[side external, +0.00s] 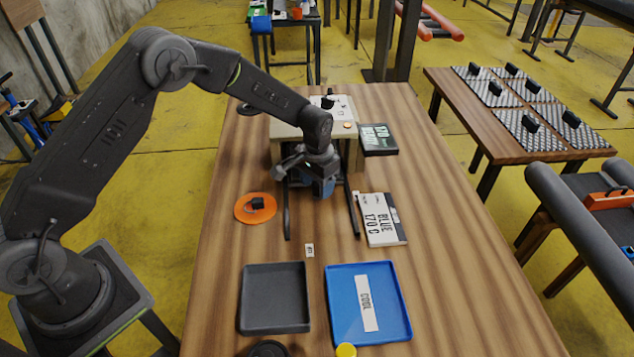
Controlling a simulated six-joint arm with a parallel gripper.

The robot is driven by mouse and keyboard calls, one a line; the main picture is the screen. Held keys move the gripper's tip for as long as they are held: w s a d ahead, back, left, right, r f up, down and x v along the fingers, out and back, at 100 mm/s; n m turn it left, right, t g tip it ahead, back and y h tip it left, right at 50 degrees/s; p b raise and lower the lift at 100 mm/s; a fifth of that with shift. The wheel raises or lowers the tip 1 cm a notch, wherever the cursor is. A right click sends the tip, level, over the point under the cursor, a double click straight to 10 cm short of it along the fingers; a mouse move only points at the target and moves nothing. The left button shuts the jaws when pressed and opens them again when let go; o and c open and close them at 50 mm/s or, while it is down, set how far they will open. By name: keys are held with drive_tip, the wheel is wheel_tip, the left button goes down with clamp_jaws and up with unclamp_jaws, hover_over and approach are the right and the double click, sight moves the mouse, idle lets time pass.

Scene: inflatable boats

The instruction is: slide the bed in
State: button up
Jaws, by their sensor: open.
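A beige machine (347,110) stands at the back of the wooden table. Two dark parallel rails, a left one (287,222) and a right one (353,213), run from it toward the near side. A blue block-like part (324,188) shows between the rails under my gripper; I cannot tell whether it is the bed or something on it. My gripper (308,178) is open, low in front of the machine and over the space between the rails. My wrist hides the machine's front opening and much of what lies below. Contact cannot be made out.
An orange disc (243,213) with a small black item lies left of the rails. A white "BLUE 170 C" card (382,220) lies close to the right rail. A dark box (378,139) is beside the machine. A grey tray (247,300) and blue "COOL" tray (398,305) stand nearer.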

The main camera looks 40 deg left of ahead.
drive_tip(key=shift+r, duration=0.15)
wheel_tip(320, 180, up, 14)
drive_tip(key=shift+f, duration=0.2)
